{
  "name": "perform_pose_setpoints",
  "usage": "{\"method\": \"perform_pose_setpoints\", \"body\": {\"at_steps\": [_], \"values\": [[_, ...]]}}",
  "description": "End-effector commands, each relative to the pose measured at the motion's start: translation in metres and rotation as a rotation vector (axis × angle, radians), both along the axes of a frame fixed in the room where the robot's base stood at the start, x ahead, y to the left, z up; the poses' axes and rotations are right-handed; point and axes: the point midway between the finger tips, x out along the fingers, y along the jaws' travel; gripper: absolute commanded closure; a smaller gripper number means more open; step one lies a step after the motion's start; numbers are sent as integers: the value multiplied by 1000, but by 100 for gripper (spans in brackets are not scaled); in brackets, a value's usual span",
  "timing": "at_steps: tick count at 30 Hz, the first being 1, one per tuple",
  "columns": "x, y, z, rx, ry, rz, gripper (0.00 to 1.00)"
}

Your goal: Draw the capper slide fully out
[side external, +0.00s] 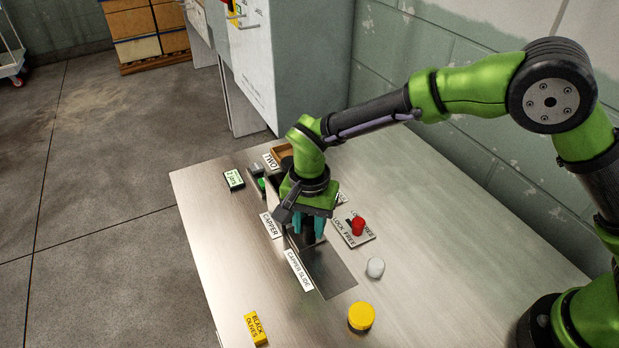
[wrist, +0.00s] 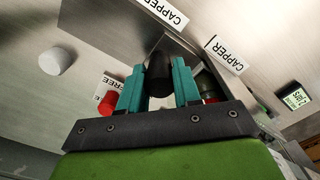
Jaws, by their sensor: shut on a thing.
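The capper slide's label (side external: 300,270) lies on the bench top, along the left side of a dark flat strip (side external: 335,278). My gripper (side external: 307,230) points down at the far end of this strip, with its teal fingers on either side of a black upright handle (wrist: 158,66). In the wrist view my gripper (wrist: 159,88) is shut on this black handle. The handle's lower part is mostly hidden by the fingers in the side view. The capper label (side external: 271,225) is just left of my gripper. How far out the slide stands cannot be told.
A red knob (side external: 358,226) on a lock/free plate stands right of my gripper. A white knob (side external: 375,267), a yellow round lid (side external: 361,316) and a yellow black-olives block (side external: 256,328) are nearer the front. A small display (side external: 233,179) sits at the left edge.

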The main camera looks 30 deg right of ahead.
Motion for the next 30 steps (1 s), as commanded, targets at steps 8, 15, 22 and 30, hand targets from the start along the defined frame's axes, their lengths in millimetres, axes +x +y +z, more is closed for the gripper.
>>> {"method": "perform_pose_setpoints", "body": {"at_steps": [8, 15, 22, 30], "values": [[-46, 1, 2, 0, -1, 5, 100], [-99, 1, 2, 2, -2, 4, 100], [-114, 0, 2, 2, -2, 0, 100], [-116, 1, 2, 1, 5, 0, 61]]}}
